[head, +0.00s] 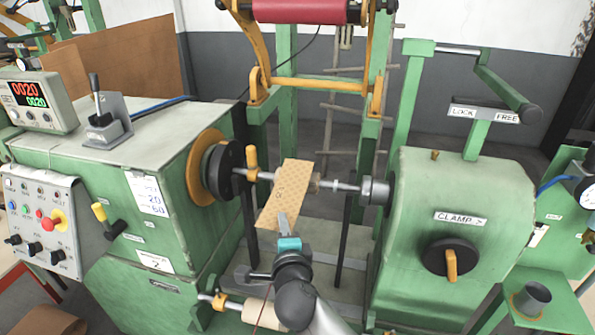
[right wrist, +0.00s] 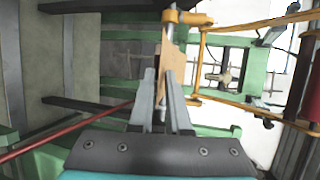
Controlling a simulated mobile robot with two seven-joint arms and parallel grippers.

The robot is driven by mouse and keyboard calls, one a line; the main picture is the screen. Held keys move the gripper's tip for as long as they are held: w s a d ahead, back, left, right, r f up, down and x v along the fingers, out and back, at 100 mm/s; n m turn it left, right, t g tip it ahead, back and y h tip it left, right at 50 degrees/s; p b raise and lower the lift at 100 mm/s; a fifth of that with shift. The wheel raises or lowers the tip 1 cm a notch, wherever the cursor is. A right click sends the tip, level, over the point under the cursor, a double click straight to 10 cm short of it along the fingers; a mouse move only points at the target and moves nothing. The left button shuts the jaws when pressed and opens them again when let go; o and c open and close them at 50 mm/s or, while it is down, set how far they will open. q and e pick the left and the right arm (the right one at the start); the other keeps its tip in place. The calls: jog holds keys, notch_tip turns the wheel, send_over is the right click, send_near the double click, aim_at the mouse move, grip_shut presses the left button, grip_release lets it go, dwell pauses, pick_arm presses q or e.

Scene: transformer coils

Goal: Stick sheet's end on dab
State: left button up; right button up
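The sheet (head: 288,188) is a tan strip with small dots. It hangs slanted in front of the winding shaft (head: 345,187), its upper part against the shaft. My right gripper (head: 283,222) comes up from below, its fingertips at the sheet's lower edge. In the right wrist view the fingers (right wrist: 165,88) are close together, with the sheet (right wrist: 174,55) seen edge-on between their tips. They look shut on it. I cannot make out a dab; the sheet may hide it. My left gripper is out of view.
A green headstock (head: 150,220) stands left of the shaft and a green tailstock (head: 460,200) right of it. A red roll (head: 300,10) hangs above in a yellow frame (head: 262,85). A wooden roller (head: 256,312) lies below, near my arm.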

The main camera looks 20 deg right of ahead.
jog(key=o, duration=0.3)
jog(key=shift+r, duration=0.25)
jog(key=v, duration=1.5)
jog(key=shift+p, duration=0.3)
jog(key=shift+r, duration=0.1)
